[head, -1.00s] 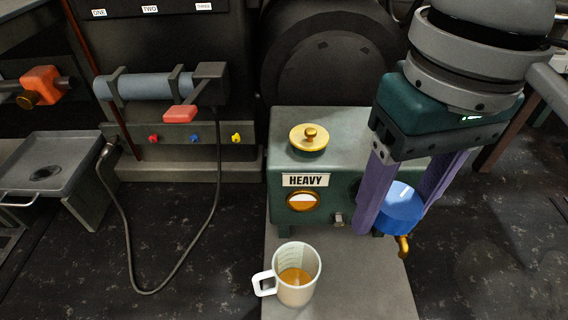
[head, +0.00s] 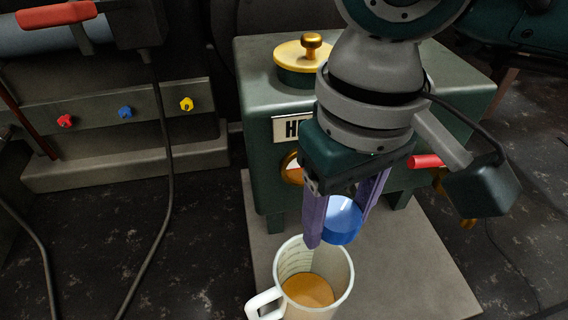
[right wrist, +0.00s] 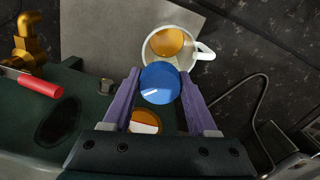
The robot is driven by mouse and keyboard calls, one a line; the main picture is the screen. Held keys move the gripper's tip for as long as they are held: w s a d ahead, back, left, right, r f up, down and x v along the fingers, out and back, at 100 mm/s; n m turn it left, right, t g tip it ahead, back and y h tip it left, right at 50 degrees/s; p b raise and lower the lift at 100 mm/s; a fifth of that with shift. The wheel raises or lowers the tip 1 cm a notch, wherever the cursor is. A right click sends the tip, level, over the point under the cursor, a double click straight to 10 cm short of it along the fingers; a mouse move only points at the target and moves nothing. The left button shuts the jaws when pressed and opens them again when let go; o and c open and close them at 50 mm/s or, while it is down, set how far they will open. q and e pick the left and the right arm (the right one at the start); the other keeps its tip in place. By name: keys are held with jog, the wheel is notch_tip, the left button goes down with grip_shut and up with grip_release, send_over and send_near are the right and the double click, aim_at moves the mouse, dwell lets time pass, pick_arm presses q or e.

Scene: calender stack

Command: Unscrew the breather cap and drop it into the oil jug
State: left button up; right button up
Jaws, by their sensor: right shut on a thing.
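The blue breather cap (head: 341,219) is between the purple fingers of my right gripper (head: 338,222), which is shut on it. In the head view the cap is above and just behind the rim of the white oil jug (head: 343,290), toward its right side. The jug stands upright with amber oil inside and its handle to the left. My left gripper is in neither view.
The green gearbox (head: 262,175) stands behind the jug, with a brass-lidded filler (head: 303,62) on top and a red-handled valve (head: 426,161) at right. The grey plate (head: 420,265) has clear room right of the jug. A dark cable hangs at left.

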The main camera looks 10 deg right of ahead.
notch_tip(320, 180, down, 5)
jog(key=b, duration=0.3)
jog(key=o, duration=1.3)
jog(key=shift+r, duration=0.1)
notch_tip(320, 180, up, 10)
jog(key=p, duration=0.7)
